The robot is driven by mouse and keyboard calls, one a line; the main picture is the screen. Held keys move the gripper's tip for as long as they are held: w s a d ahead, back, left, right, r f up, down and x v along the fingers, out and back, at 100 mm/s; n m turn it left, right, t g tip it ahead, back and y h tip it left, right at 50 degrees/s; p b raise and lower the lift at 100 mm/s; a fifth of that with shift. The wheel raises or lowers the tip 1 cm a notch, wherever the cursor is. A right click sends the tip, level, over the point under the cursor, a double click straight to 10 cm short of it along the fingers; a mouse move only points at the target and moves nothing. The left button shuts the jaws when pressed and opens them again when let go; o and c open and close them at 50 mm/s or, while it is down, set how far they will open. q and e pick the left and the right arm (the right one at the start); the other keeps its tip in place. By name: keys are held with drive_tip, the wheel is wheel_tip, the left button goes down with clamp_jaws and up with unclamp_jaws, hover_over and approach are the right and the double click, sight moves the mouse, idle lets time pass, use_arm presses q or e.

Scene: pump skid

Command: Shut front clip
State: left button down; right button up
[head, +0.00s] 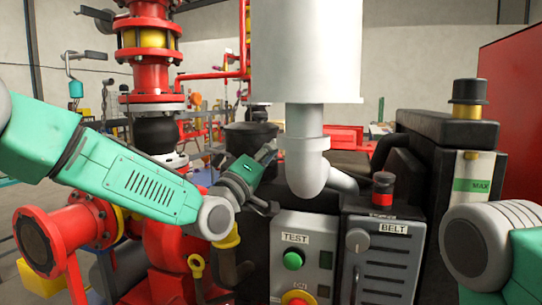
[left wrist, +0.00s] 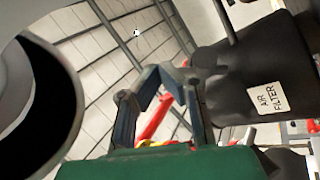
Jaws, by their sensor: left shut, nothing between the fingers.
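My left gripper (head: 268,152) is shut and empty, beside a black cylindrical housing (head: 240,135) left of the white exhaust pipe. In the left wrist view its two fingers (left wrist: 166,76) meet at their tips with nothing between them. I cannot make out the front clip in either view. My right gripper is out of view; only part of my right arm shows at the lower right.
A white cylinder (head: 305,50) with a bent pipe (head: 308,170) hangs close to the right of the gripper. Below are the TEST panel (head: 296,250) and the BELT cover (head: 385,260). Red piping (head: 60,238) stands at the left. A dark round opening (left wrist: 35,110) fills the wrist view's left.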

use_arm(q)
drive_tip(key=w+r+n+g+y+p, duration=0.1)
drive_tip(key=n+p, duration=0.1)
drive_tip(key=n, duration=0.1)
drive_tip(key=w+a+r+n+g+y+p, duration=0.1)
drive_tip(key=r+n+y+p, duration=0.1)
drive_tip(key=n+p, duration=0.1)
drive_tip(key=w+a+r+n+g+y+p, duration=0.1)
drive_tip(key=w+n+p, duration=0.1)
drive_tip(key=n+p, duration=0.1)
drive_tip(key=shift+a+r+y, duration=0.1)
drive_tip(key=shift+r+y, duration=0.2)
drive_tip(key=shift+y, duration=0.1)
drive_tip(key=shift+a, duration=0.1)
